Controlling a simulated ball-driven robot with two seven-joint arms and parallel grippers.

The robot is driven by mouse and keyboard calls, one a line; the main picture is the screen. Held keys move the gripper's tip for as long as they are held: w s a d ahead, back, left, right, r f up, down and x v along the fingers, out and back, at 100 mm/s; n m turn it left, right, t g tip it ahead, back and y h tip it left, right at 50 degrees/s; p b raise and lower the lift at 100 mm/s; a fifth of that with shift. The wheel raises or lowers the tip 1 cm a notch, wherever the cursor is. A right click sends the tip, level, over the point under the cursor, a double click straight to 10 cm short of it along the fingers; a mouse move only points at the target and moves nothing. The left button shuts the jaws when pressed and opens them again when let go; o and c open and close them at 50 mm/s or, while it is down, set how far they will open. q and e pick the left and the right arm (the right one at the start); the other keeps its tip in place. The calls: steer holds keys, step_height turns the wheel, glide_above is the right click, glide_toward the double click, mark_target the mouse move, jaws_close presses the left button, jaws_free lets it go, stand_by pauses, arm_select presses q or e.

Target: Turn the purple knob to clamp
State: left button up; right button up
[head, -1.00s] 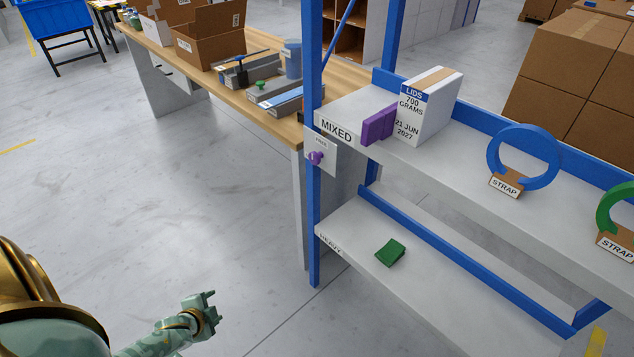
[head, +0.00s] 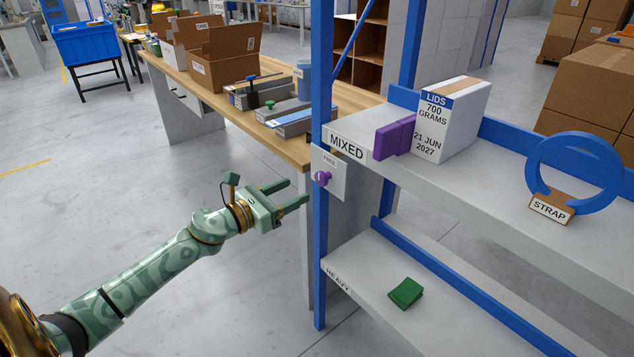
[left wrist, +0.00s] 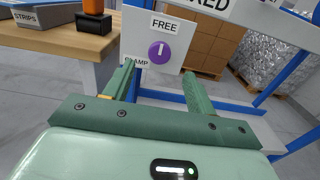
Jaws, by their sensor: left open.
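The purple knob (head: 322,178) sits on a small white plate (head: 332,160) fixed to the blue shelf post. In the left wrist view the round knob (left wrist: 159,52) carries a white, nearly upright mark. The label FREE (left wrist: 164,26) is above it, and a partly hidden label ending in "AMP" (left wrist: 139,62) is at its lower left. My left gripper (head: 299,192) is open and empty, a little left of the knob and apart from it. In the left wrist view its fingers (left wrist: 158,80) spread to either side below the knob. My right gripper is not in view.
The blue post (head: 320,255) and the MIXED shelf (head: 440,185) are close to the knob. A purple block (head: 394,139) and a LIDS box (head: 450,120) stand on that shelf. A wooden workbench (head: 290,148) is behind. The floor at left is open.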

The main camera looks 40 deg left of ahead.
mark_target(319, 178)
arm_select(q)
steer(key=x, duration=0.7)
steer(key=shift+b, duration=0.35)
steer(key=shift+w+d, duration=0.1)
steer(key=shift+w, duration=0.4)
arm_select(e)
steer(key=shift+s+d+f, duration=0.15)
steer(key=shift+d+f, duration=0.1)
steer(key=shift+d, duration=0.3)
